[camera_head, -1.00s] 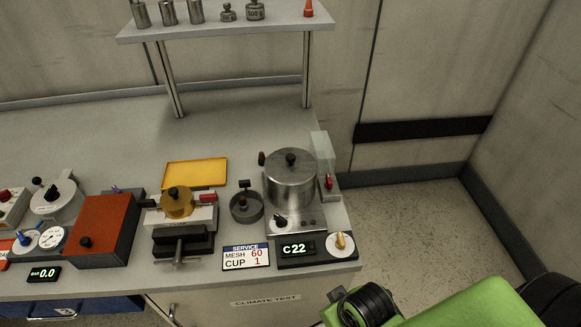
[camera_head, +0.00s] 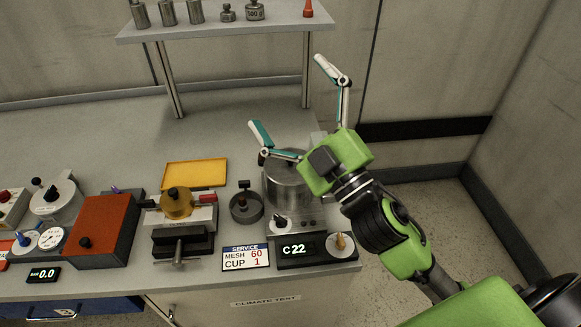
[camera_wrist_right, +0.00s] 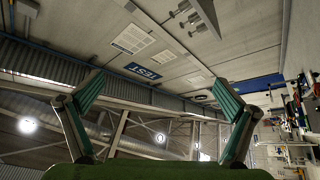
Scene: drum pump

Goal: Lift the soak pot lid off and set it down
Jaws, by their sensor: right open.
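The soak pot (camera_head: 287,190) is a steel pot on a heater base at the right end of the bench. Its lid (camera_head: 283,159) is on top, partly hidden behind my right gripper, and I cannot see the knob now. My right gripper (camera_head: 287,93) is open and empty, above and in front of the pot in the head view. Its teal-padded fingers are spread wide, one left and one up to the right. In the right wrist view the open fingers (camera_wrist_right: 163,93) frame only the wall and ceiling. My left gripper is not in view.
A yellow tray (camera_head: 195,173) lies flat on the bench left of the pot. A small dark cup (camera_head: 246,207) and a vise with an amber part (camera_head: 177,204) stand nearby. A shelf with weights (camera_head: 227,27) is above. The bench behind the tray is clear.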

